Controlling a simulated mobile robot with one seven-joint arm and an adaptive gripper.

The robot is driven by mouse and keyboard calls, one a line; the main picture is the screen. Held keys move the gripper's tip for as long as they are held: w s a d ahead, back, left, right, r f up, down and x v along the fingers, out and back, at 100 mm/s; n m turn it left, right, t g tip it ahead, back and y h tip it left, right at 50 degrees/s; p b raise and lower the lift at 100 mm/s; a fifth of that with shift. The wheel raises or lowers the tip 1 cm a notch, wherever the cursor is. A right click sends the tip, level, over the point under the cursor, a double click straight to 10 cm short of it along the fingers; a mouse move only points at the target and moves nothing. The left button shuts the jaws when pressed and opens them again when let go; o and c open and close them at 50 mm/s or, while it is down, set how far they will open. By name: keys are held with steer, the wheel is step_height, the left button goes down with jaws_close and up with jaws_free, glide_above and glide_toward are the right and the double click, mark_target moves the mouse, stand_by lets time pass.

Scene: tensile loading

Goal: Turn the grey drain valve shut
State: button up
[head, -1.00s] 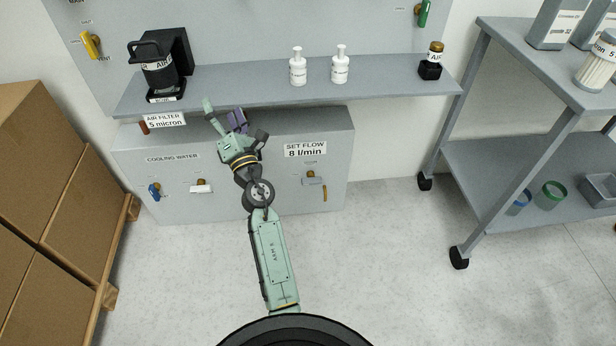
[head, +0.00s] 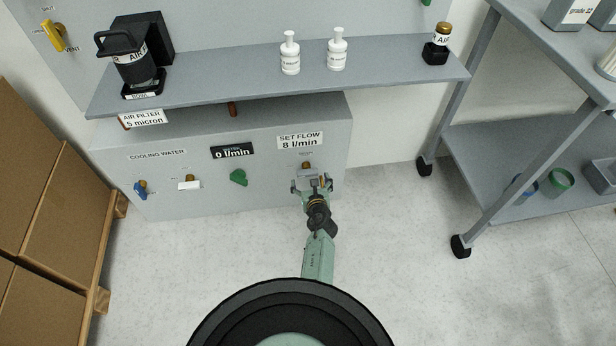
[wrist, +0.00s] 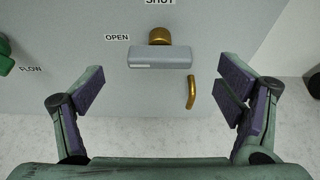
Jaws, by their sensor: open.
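The grey drain valve is a grey bar handle (wrist: 160,57) on a brass stem, set on the front of the grey cabinet. The bar lies level in the wrist view, with an OPEN label to its left and a SHUT label, partly cut off, above. In the head view the handle (head: 306,173) sits under the SET FLOW sign. My gripper (wrist: 160,88) is open and empty. Its two fingers are spread wide to either side and below the handle, apart from it in the wrist view. In the head view my gripper (head: 312,186) is right at the valve.
A brass spout (wrist: 191,93) hangs right of the handle, near the right finger. A green flow knob (head: 238,177), a white handle (head: 189,185) and a blue handle (head: 141,189) are farther left. A shelf (head: 210,83) overhangs the cabinet. Cardboard boxes (head: 65,200) stand left.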

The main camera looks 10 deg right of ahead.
mark_target(308, 174)
steer(key=b+x, duration=0.2)
steer(key=x, duration=0.2)
steer(key=shift+w+f, duration=0.2)
steer(key=shift+w, duration=0.35)
steer(key=shift+r, duration=0.1)
steer(key=shift+c, duration=0.6)
steer(key=c, duration=1)
